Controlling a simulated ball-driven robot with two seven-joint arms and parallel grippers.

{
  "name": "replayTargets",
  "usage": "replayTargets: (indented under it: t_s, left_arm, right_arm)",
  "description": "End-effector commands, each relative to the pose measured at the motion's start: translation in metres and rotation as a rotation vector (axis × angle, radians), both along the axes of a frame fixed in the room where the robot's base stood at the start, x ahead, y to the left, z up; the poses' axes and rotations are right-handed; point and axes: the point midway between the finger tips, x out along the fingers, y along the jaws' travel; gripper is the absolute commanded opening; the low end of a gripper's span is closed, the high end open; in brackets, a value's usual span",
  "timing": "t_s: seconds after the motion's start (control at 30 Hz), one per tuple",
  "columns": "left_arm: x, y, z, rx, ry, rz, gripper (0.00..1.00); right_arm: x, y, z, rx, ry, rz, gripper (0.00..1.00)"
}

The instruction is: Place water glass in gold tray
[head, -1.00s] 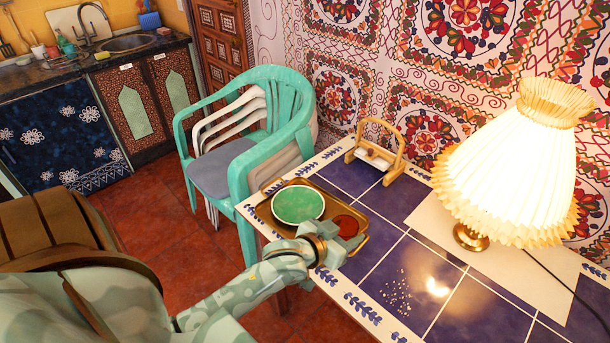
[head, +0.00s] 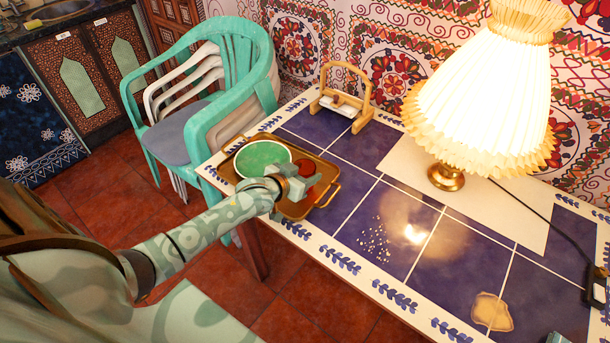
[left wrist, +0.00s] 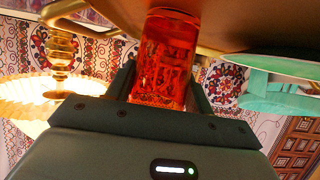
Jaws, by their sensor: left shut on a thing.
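The water glass is red-orange and clear; its round top (head: 304,168) shows at the right end of the gold tray (head: 322,203). My left gripper (head: 292,184) is shut on the glass from the near side. In the left wrist view the glass (left wrist: 165,58) stands between the two fingers, and the picture is upside down. The tray (left wrist: 225,22) runs along the top there, close to the glass's base; I cannot tell whether they touch. A small grey-green piece at the head view's bottom right edge may be my right gripper (head: 557,338).
A green plate (head: 262,158) fills the tray's left part. A wooden stand (head: 345,95) is behind it on the blue tiled table (head: 365,212). A lit pleated lamp (head: 485,85), white scattered bits and a tan patch (head: 491,311) lie to the right. Stacked chairs (head: 205,125) stand left.

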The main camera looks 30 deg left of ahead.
Motion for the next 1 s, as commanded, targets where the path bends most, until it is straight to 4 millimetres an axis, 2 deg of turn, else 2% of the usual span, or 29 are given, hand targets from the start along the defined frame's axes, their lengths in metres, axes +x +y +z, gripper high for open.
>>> replayTargets:
  t_s: [0.3, 0.33, 0.4, 0.77, 0.87, 1.0]
  left_arm:
    - [0.000, 0.000, -0.001, 0.000, -0.002, 0.000, 0.27]
    - [0.000, 0.000, -0.002, -0.001, -0.002, -0.001, 0.55]
    - [0.000, 0.000, -0.001, -0.001, -0.002, -0.001, 0.74]
    - [-0.002, 0.000, 0.004, 0.000, -0.001, 0.000, 0.74]
    - [-0.016, 0.001, 0.011, 0.000, 0.000, -0.001, 0.74]
    - [-0.047, 0.003, 0.025, -0.001, 0.000, -0.001, 0.74]
  right_arm:
    - [0.000, 0.000, 0.000, 0.000, 0.000, 0.000, 0.36]
    - [0.000, 0.000, 0.000, 0.000, 0.000, 0.000, 0.36]
    - [0.000, 0.000, 0.000, 0.000, 0.000, 0.000, 0.36]
    - [0.001, 0.000, 0.003, 0.000, -0.002, 0.000, 0.36]
    - [0.003, 0.000, 0.011, 0.000, -0.006, 0.000, 0.36]
    - [0.006, 0.000, 0.025, 0.000, -0.015, 0.001, 0.36]
